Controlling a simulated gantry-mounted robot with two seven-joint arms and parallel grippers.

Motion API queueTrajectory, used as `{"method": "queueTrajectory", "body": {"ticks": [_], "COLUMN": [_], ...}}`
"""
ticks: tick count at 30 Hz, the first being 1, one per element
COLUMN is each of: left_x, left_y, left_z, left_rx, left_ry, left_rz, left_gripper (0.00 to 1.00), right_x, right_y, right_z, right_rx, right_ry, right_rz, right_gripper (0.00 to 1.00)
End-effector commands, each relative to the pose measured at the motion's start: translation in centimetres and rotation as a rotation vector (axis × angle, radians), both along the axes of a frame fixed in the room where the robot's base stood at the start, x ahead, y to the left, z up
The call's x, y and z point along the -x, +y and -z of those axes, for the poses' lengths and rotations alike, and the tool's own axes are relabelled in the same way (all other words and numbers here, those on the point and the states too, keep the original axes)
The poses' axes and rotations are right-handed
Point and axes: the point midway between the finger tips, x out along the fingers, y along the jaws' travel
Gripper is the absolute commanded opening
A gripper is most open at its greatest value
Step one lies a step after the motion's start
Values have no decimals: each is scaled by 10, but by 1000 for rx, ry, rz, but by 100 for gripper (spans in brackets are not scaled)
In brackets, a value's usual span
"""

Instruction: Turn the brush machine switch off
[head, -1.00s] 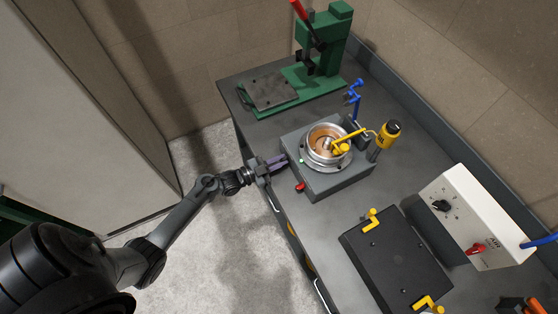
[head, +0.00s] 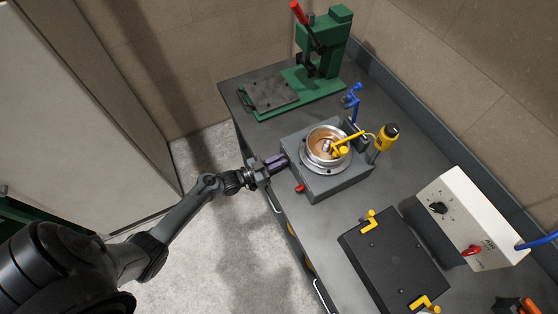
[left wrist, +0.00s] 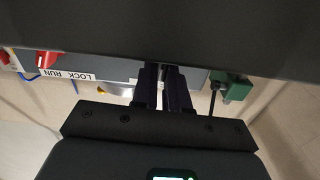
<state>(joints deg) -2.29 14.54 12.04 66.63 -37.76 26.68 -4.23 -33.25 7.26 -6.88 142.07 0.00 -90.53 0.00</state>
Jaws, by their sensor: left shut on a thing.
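The brush machine (head: 328,187) is a grey box on the bench with a round metal bowl (head: 321,141) on top. My left gripper (head: 284,159) is at the left end of its front side, with its purple-grey fingers against that side. In the left wrist view the two dark fingers (left wrist: 164,88) are close together on a small dark part between them. It seems to be the machine's switch, mostly hidden by the fingers. A red knob (left wrist: 47,61) with a "LOCK RUN" label (left wrist: 74,75) shows to the left of the fingers. My right gripper is not in view.
A green press (head: 325,50) with a red handle stands at the back. A yellow bottle-like part (head: 383,138) and a blue fixture (head: 352,98) are beside the machine. A black plate (head: 397,262) and a white control box (head: 466,205) are nearer on the right.

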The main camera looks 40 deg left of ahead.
Motion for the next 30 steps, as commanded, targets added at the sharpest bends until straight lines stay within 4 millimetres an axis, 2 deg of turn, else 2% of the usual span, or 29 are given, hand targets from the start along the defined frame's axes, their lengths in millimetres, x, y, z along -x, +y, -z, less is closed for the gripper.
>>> {"method": "queueTrajectory", "body": {"ticks": [15, 30], "left_x": [-2, -3], "left_y": [5, 6], "left_z": [0, 2], "left_rx": [399, 539], "left_ry": [166, 224], "left_rz": [-1, 0], "left_gripper": [0, 0], "right_x": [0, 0], "right_y": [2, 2], "right_z": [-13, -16], "right_rx": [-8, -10], "right_ry": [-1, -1], "right_rz": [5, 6], "right_gripper": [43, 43]}}
